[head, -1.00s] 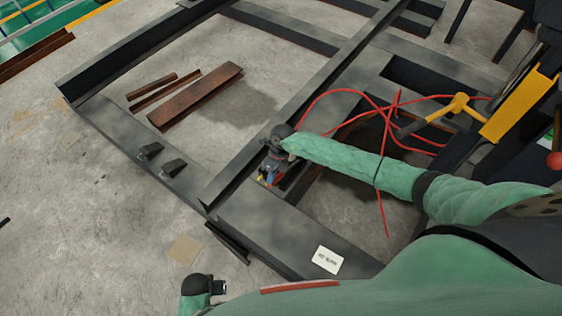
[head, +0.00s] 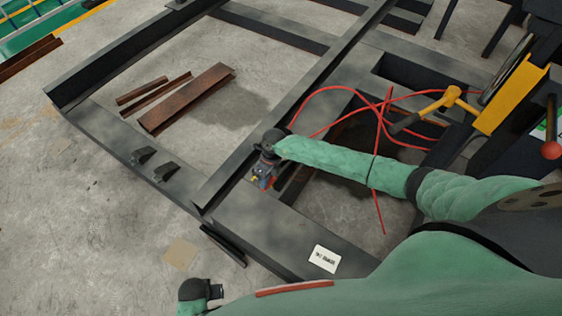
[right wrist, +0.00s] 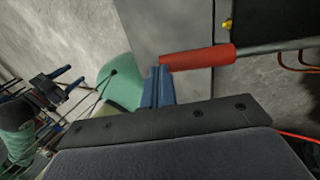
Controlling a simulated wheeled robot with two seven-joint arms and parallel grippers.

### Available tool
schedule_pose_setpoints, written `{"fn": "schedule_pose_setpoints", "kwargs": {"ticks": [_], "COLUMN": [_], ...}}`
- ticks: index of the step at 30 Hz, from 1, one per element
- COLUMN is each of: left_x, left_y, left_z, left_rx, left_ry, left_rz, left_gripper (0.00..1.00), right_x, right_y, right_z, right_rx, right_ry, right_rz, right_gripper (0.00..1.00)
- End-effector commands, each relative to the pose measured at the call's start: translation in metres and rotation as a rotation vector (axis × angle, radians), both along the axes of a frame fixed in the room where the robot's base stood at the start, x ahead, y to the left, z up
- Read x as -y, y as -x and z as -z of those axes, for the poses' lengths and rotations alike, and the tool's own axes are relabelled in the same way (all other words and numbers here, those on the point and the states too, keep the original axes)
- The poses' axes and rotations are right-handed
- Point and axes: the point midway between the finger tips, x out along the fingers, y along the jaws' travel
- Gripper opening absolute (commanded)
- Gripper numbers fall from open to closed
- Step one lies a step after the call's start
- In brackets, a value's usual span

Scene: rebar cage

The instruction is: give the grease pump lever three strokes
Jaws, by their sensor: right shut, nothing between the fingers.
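A red-gripped lever (right wrist: 200,57) with a grey rod shows in the right wrist view, above a dark beam. I take it for the grease pump lever; the pump body is not clear. My right gripper (right wrist: 158,88) has its blue fingers together and empty, right at the left end of the red grip; contact cannot be told. In the head view, my right gripper (head: 262,176) points down over the corner of the steel frame, with a little red beside it. My left gripper (right wrist: 68,82) shows small and dark at the left of the wrist view; its jaws are unclear.
Red hoses (head: 350,92) loop over the steel frame (head: 290,235). A yellow part with a dark handle (head: 448,100) and a red ball knob (head: 551,150) are at the right. Rusty steel pieces (head: 188,98) lie on the floor inside the frame. The left floor is mostly clear.

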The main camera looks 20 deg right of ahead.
Motion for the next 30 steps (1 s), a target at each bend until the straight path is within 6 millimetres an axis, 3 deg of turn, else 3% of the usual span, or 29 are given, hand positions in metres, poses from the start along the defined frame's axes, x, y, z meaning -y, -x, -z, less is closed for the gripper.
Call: {"fn": "schedule_pose_setpoints", "kwargs": {"ticks": [18,30], "left_x": [0.0,0.0], "left_y": [0.0,0.0], "left_z": [0.009,-0.002], "left_rx": [0.0,0.0], "left_ry": [0.0,0.0], "left_rz": [0.0,0.0], "left_gripper": [0.51,0.51], "right_x": [-0.002,0.006], "right_y": [0.002,-0.004], "right_z": [0.012,-0.008], "right_rx": [-0.001,0.0], "right_ry": [0.001,0.001], "right_rz": [0.0,0.001], "right_gripper": [0.0,0.0]}}
